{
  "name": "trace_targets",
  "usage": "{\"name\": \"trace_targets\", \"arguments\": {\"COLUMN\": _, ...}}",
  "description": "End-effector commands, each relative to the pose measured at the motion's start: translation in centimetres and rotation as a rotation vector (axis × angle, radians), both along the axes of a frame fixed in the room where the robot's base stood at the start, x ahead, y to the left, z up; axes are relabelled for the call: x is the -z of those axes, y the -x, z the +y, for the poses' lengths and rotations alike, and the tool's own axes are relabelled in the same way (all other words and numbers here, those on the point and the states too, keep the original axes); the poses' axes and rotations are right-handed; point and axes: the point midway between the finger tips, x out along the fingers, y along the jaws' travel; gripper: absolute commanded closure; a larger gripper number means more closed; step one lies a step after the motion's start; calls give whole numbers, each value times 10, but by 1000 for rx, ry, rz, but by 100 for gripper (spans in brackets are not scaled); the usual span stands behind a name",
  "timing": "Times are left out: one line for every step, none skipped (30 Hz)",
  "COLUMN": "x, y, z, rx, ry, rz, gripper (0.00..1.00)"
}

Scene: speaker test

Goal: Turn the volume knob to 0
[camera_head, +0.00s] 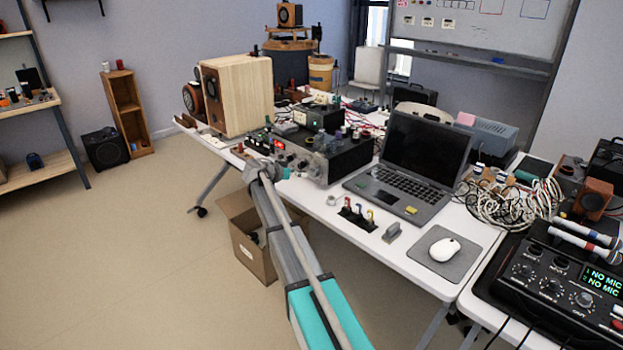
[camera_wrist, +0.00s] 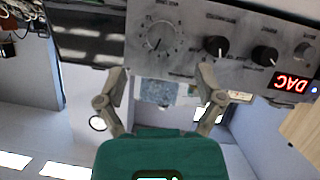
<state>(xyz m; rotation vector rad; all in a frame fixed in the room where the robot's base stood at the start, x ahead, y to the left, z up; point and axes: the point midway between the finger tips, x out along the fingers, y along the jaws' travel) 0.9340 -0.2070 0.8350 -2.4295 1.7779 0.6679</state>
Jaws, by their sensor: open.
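A dark amplifier box (camera_head: 345,158) stands on the white table in the head view. Its grey front panel (camera_wrist: 190,62) fills the top of the wrist view, upside down. The panel carries a large silver knob (camera_wrist: 161,38) inside a dial scale, two black knobs (camera_wrist: 216,46) (camera_wrist: 265,56) and a smaller silver knob (camera_wrist: 305,51) at the right. The labels are too blurred for me to tell which is the volume knob. My gripper (camera_wrist: 163,84) is open, its fingers apart and empty, near the panel edge beside the large silver knob. Contact cannot be told.
A red-lit DAC display (camera_wrist: 291,82) sits at the panel's right. In the head view, a wooden speaker (camera_head: 240,95) stands left of the amplifier and a laptop (camera_head: 415,165) right of it. A cardboard box (camera_head: 250,245) is under the table.

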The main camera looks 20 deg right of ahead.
Motion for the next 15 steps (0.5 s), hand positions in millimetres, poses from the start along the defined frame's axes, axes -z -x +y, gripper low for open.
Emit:
{"name": "trace_targets", "arguments": {"x": 6, "y": -3, "z": -8, "rx": 0, "ry": 0, "rz": 0, "gripper": 13}}
{"name": "trace_targets", "arguments": {"x": 8, "y": -4, "z": -12, "rx": 1, "ry": 0, "rz": 0, "gripper": 13}}
{"name": "trace_targets", "arguments": {"x": 10, "y": -6, "z": -18, "rx": 2, "ry": 0, "rz": 1, "gripper": 13}}
{"name": "trace_targets", "arguments": {"x": 12, "y": -7, "z": -22, "rx": 2, "ry": 0, "rz": 1, "gripper": 13}}
{"name": "trace_targets", "arguments": {"x": 14, "y": -8, "z": -26, "rx": 1, "ry": 0, "rz": 0, "gripper": 13}}
{"name": "trace_targets", "arguments": {"x": 16, "y": -10, "z": -31, "rx": 1, "ry": 1, "rz": 1, "gripper": 13}}
{"name": "trace_targets", "arguments": {"x": 18, "y": -11, "z": -35, "rx": 0, "ry": 0, "rz": 1, "gripper": 13}}
{"name": "trace_targets", "arguments": {"x": 19, "y": -12, "z": -39, "rx": 0, "ry": 0, "rz": 0, "gripper": 13}}
{"name": "trace_targets", "arguments": {"x": 21, "y": -13, "z": -44, "rx": 1, "ry": 0, "rz": 0, "gripper": 13}}
{"name": "trace_targets", "arguments": {"x": 22, "y": -14, "z": -47, "rx": 1, "ry": -1, "rz": 1, "gripper": 13}}
{"name": "trace_targets", "arguments": {"x": 24, "y": -14, "z": -50, "rx": 1, "ry": -1, "rz": 1, "gripper": 13}}
{"name": "trace_targets", "arguments": {"x": 25, "y": -16, "z": -54, "rx": 1, "ry": 0, "rz": 0, "gripper": 13}}
{"name": "trace_targets", "arguments": {"x": 26, "y": -16, "z": -56, "rx": 0, "ry": 0, "rz": 0, "gripper": 13}}
{"name": "trace_targets", "arguments": {"x": 27, "y": -17, "z": -59, "rx": 0, "ry": 0, "rz": 0, "gripper": 13}}
{"name": "trace_targets", "arguments": {"x": 28, "y": -18, "z": -62, "rx": -1, "ry": 0, "rz": 0, "gripper": 13}}
